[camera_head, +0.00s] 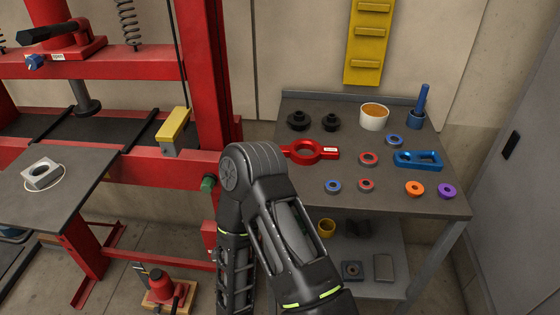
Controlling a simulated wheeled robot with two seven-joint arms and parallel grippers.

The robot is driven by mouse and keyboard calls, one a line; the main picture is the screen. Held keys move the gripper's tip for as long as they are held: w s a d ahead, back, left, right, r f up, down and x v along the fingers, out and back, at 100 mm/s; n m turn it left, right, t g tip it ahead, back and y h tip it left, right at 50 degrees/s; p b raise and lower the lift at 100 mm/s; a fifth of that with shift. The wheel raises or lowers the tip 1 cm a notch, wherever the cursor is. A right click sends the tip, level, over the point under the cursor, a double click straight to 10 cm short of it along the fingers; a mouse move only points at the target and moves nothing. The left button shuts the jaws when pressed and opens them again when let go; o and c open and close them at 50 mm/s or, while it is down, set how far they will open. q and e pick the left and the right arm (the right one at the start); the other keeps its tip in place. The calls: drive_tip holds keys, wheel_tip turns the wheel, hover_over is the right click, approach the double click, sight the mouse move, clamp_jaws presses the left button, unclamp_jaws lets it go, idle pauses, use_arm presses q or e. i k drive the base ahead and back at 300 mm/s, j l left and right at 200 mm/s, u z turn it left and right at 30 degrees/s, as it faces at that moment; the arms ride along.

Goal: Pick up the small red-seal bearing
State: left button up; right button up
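Two bearings with red seals lie on the grey bench top (295,198) at the right. The smaller red-seal bearing (361,185) is toward the front, beside a small blue-seal bearing (333,191) on its left. The larger red-seal bearing (369,164) lies a little behind it. Both lie flat and apart from other things. One of my arms bends in the lower middle, with its elbow left of the bench. Neither gripper shows in this view, so whether they are open or shut is hidden.
The bench also holds another blue-seal bearing (394,140), a red ring tool (307,153), a blue block (418,160), an orange ring (406,188), a purple ring (439,191) and a white tub (374,122). A red press frame (205,80) stands left.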

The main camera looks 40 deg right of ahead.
sight(365, 184)
drive_tip(key=z, duration=2.2)
drive_tip(key=l+z, duration=0.2)
drive_tip(key=z, duration=0.15)
drive_tip(key=l+z, duration=0.2)
drive_tip(key=z, duration=0.15)
drive_tip(key=k+l, duration=0.05)
